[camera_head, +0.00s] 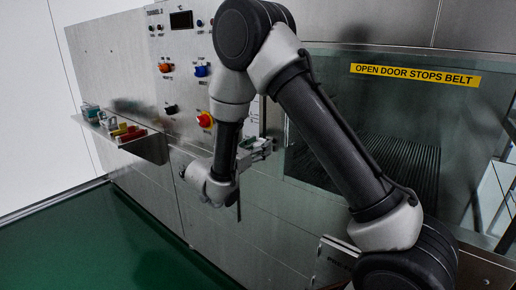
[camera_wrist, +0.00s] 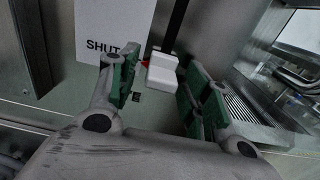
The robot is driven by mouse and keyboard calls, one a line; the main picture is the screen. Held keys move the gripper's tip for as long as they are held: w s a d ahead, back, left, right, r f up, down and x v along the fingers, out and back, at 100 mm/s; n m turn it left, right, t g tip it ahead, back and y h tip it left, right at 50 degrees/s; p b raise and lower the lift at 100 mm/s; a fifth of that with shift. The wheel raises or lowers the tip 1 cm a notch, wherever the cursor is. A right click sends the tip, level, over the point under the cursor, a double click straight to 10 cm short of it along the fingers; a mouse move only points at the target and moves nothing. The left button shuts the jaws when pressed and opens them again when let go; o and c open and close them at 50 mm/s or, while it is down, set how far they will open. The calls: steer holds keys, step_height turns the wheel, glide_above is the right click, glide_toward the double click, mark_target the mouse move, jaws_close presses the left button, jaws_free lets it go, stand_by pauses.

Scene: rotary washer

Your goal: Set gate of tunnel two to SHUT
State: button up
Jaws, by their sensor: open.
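A white plate (camera_wrist: 112,25) marked SHUT stands behind the left finger in the wrist view. A white block (camera_wrist: 163,72) with a bit of red at its left side sits at the lower end of a dark bar (camera_wrist: 178,25). It looks like the gate's handle and pointer, close to the SHUT lettering. My gripper (camera_wrist: 158,74) is open, with its green-padded fingers on either side of the block in the picture. I cannot tell whether they touch it. In the head view my gripper (camera_head: 262,149) is at the machine front; my arm hides most of the gate area.
A control panel (camera_head: 182,70) marked TUNNEL 2 has several knobs and a red-and-yellow switch (camera_head: 205,120). A shelf (camera_head: 118,134) with small coloured items juts out at left. A glass door (camera_head: 400,120) with a yellow sign (camera_head: 415,75) is at right. Green floor (camera_head: 100,245) is clear.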

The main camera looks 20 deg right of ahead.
steer(key=v, duration=1.2)
steer(key=s+d+f+m+g+y, duration=0.3)
steer(key=s+d+m+g+y, duration=0.1)
steer(key=s+d+m+g, duration=0.8)
steer(key=s+d+r+m+t+y, duration=0.5)
steer(key=s+d+r+m+y, duration=0.5)
steer(key=s+r+m, duration=0.3)
steer(key=s+d+r, duration=0.1)
steer(key=s, duration=0.1)
steer(key=shift+s+d+r+t+y, duration=0.25)
steer(key=shift+s+t+y, duration=0.05)
steer(key=shift+t, duration=0.1)
stand_by(0.5)
